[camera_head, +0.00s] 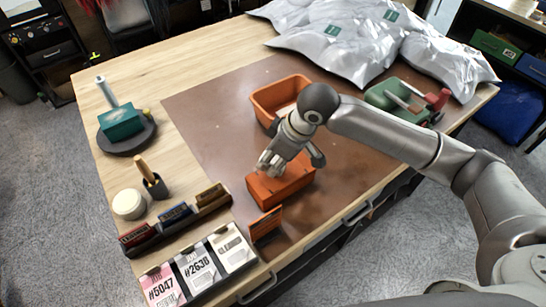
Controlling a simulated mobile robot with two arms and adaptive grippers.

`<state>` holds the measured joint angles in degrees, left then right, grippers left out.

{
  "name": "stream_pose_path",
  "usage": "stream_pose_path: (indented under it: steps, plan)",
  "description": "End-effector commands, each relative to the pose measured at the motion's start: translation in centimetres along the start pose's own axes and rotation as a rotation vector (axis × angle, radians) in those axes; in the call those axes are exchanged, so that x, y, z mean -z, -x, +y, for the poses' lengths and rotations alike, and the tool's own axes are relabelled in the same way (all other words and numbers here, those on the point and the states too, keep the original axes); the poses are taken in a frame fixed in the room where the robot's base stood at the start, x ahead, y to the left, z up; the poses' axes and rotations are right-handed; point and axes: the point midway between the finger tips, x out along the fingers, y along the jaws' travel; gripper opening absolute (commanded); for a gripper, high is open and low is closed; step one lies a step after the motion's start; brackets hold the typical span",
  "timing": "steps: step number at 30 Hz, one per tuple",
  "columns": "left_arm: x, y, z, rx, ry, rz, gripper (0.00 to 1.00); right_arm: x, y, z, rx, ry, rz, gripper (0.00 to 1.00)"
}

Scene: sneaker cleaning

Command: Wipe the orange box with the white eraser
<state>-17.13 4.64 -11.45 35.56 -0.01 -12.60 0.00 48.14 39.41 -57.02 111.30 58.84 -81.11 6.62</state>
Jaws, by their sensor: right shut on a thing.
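The orange box (292,184) lies on the brown mat near the front edge of the table. My right gripper (268,165) is over the left part of its top, pointing down, and its arm reaches in from the right. Its fingers are shut on a small pale thing, taken to be the white eraser, which is mostly hidden between the fingers. I cannot tell whether it touches the box. My left gripper is not in view.
An orange bin (262,108) stands behind my gripper. Silver bags (335,40) lie at the back, a green tray (385,97) at the right. An orange card (266,224) stands beside the box. Labelled cards (198,268) are at front left. The mat's left part (205,125) is clear.

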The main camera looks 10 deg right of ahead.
Motion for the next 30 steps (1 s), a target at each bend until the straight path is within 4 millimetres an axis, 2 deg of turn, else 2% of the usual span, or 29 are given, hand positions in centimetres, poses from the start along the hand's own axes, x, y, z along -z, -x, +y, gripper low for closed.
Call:
stream_pose_path:
  steps: [30]
  plan:
    - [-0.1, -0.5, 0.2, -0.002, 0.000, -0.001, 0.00, -0.8, -1.8, 0.0, 0.000, -0.001, 0.000, 0.16]
